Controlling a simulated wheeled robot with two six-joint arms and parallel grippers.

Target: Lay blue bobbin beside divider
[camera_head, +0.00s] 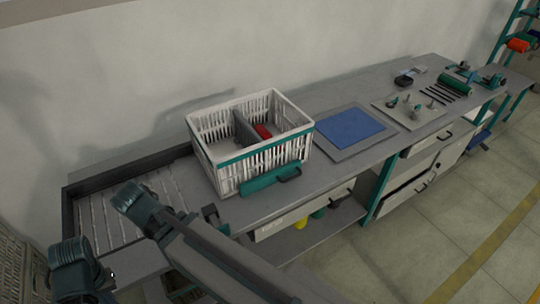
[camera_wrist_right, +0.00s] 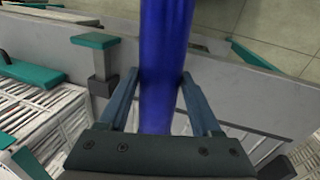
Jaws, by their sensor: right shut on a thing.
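The blue bobbin (camera_wrist_right: 166,50) stands lengthwise between the two fingers of my right gripper (camera_wrist_right: 160,78) in the right wrist view. The fingers are shut on its sides. The bobbin's far end runs out of the picture. In the head view my right arm crosses the lower left, but neither the blue bobbin nor the gripper fingers can be made out. The grey divider (camera_head: 245,132) stands upright inside the white crate (camera_head: 228,169). A red bobbin (camera_head: 263,131) lies in the crate to the right of the divider. My left gripper's fingers do not show.
The crate sits on a long grey bench (camera_head: 320,174). To its right are a blue mat (camera_head: 350,127) and a board with small tools (camera_head: 411,110). A slatted tray section (camera_head: 100,222) lies left of the crate, near my arms.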

